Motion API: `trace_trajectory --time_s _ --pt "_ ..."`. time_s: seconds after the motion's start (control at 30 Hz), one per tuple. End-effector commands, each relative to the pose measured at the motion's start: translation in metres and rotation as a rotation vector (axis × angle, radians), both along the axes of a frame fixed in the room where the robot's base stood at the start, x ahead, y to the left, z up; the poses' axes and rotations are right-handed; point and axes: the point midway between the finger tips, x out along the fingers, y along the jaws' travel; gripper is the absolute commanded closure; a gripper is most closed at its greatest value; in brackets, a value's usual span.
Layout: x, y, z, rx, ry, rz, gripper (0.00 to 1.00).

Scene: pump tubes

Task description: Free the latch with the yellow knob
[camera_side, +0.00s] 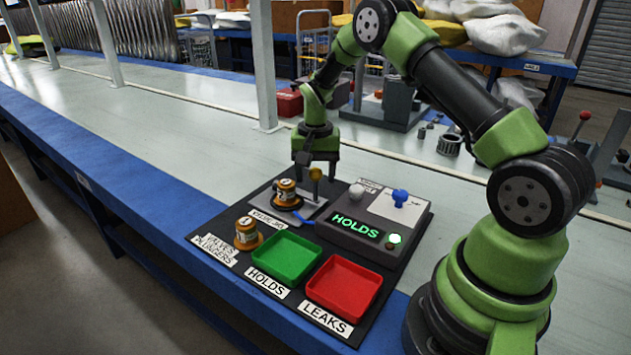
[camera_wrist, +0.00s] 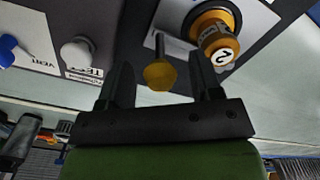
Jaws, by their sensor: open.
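The yellow knob (camera_side: 315,174) stands at the edge of the grey plate (camera_side: 302,213), beside a brass-coloured cylinder (camera_side: 287,193) seated there. In the wrist view the knob (camera_wrist: 160,76) tops a dark stem or lever and lies between my two fingers, with a visible gap on each side. My gripper (camera_side: 316,166) is open, pointing down over the knob, with nothing held. In the wrist view my gripper (camera_wrist: 163,80) also shows its fingers spread. The cylinder (camera_wrist: 213,35) bears a "2" there. The latch's engagement with the cylinder cannot be made out.
A second brass-coloured cylinder (camera_side: 246,234) stands at the front left. Empty green (camera_side: 286,255) and red (camera_side: 344,288) trays sit in front, labelled HOLDS and LEAKS. A tester box (camera_side: 345,236) shows a lit HOLDS display; a blue knob (camera_side: 400,197) and white knob (camera_side: 356,190) stand behind.

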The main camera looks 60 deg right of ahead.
Motion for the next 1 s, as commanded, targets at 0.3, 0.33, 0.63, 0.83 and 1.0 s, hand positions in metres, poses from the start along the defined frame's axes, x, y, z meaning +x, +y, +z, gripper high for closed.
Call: trace_trajectory --time_s 0.3,0.33,0.63,0.83,1.0 --pt "0.0 0.0 -0.024 0.0 0.0 0.0 0.41" --pt "0.0 0.0 -0.024 0.0 0.0 0.0 0.41" --pt "0.0 0.0 -0.024 0.0 0.0 0.0 0.68" --pt "0.0 0.0 -0.024 0.0 0.0 0.0 1.0" --pt "0.0 -0.001 -0.024 0.0 0.0 0.011 1.0"
